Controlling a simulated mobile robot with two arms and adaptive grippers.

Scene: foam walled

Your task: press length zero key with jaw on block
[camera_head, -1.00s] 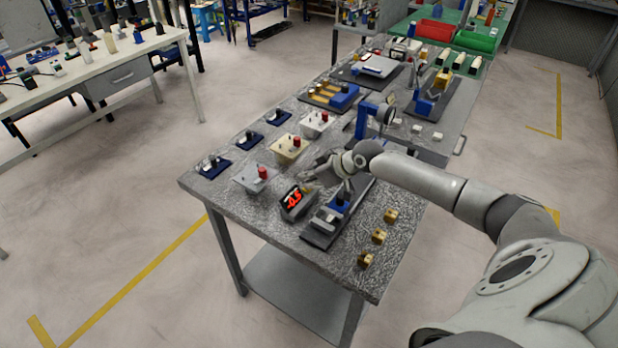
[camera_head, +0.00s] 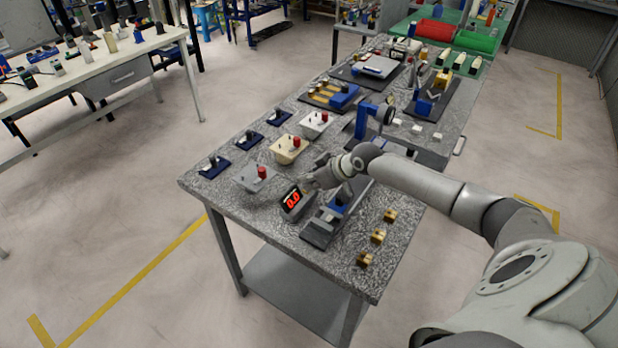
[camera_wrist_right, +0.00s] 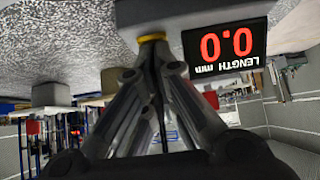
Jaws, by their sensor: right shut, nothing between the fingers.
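The length readout (camera_head: 293,202) is a small grey box with a dark screen showing red 0.0. In the right wrist view its screen (camera_wrist_right: 225,46) appears upside down, with 0.0 and LENGTH mm. My right gripper (camera_head: 308,183) is shut and empty at the box's upper edge. In the wrist view the closed fingertips (camera_wrist_right: 152,46) meet a small yellow key (camera_wrist_right: 152,37) on the grey housing and appear to touch it. The measuring stand (camera_head: 322,226), with a dark base, blue part and grey blocks, is beside the readout; my wrist partly hides it. My left gripper is not in view.
Several brass blocks (camera_head: 378,236) lie at the table's right edge. A blue gauge stand (camera_head: 368,120) is behind my forearm. The speckled table (camera_head: 270,222) is bare at its front left.

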